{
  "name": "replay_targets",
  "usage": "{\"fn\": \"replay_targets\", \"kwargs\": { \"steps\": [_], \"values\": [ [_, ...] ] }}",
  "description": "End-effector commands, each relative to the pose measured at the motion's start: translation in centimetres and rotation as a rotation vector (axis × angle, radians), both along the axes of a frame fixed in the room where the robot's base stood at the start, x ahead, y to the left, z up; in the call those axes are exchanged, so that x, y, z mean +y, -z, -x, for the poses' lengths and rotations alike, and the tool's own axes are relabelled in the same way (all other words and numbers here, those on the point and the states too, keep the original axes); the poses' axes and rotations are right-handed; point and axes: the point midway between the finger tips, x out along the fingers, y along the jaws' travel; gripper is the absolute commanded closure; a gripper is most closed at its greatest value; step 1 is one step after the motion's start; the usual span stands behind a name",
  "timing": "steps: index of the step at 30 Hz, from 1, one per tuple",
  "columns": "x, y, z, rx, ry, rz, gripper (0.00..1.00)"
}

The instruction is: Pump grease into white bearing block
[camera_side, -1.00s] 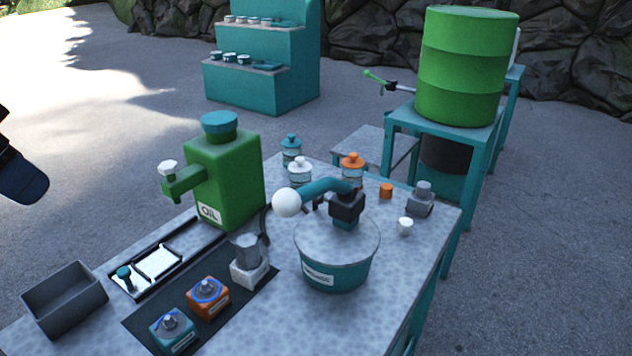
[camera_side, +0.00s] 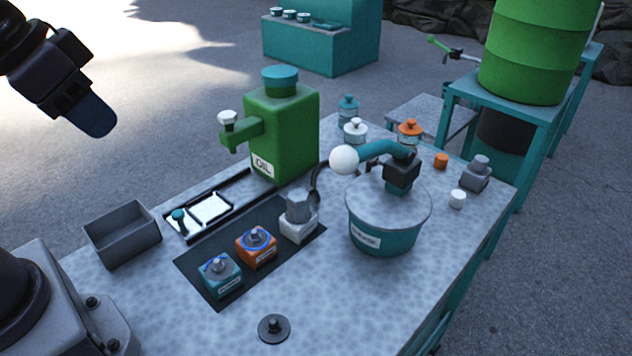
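The white bearing block (camera_side: 298,228) sits on the dark mat (camera_side: 215,290) with a grey cylindrical piece on top. Beside it on the right stands the teal grease bucket (camera_side: 385,238) with a pale lid, a black pump head (camera_side: 402,170) and a teal lever (camera_side: 375,150) ending in a white ball knob (camera_side: 344,160). A dark hose (camera_side: 318,180) runs behind the block; where its end sits is unclear. My gripper (camera_side: 92,116) is at the upper left, in the air, well away from the block and bucket. Only one dark blue fingertip shows clearly, so its opening cannot be judged.
Orange (camera_side: 256,248) and teal (camera_side: 220,274) blocks share the mat. A green oil dispenser (camera_side: 285,130) stands behind, a grey bin (camera_side: 122,235) and a tray (camera_side: 208,208) left. White (camera_side: 458,199) and orange (camera_side: 441,160) caps lie right. The front of the table is mostly clear.

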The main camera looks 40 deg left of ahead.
Motion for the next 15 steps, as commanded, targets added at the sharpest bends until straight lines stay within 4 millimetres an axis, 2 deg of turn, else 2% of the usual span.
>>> {"fn": "replay_targets", "kwargs": {
  "steps": [1, 3, 8, 15],
  "values": [
    [-0.2, 0.6, -0.3, 0.033, 0.009, 0.0, 0.84],
    [-0.5, 0.6, -1.3, 0.063, 0.023, 0.0, 1.0],
    [-1.7, -0.5, -5.5, 0.124, 0.038, 0.017, 1.0],
    [-4.4, -2.2, -12.7, 0.236, -0.104, 0.106, 1.0]
  ]
}}
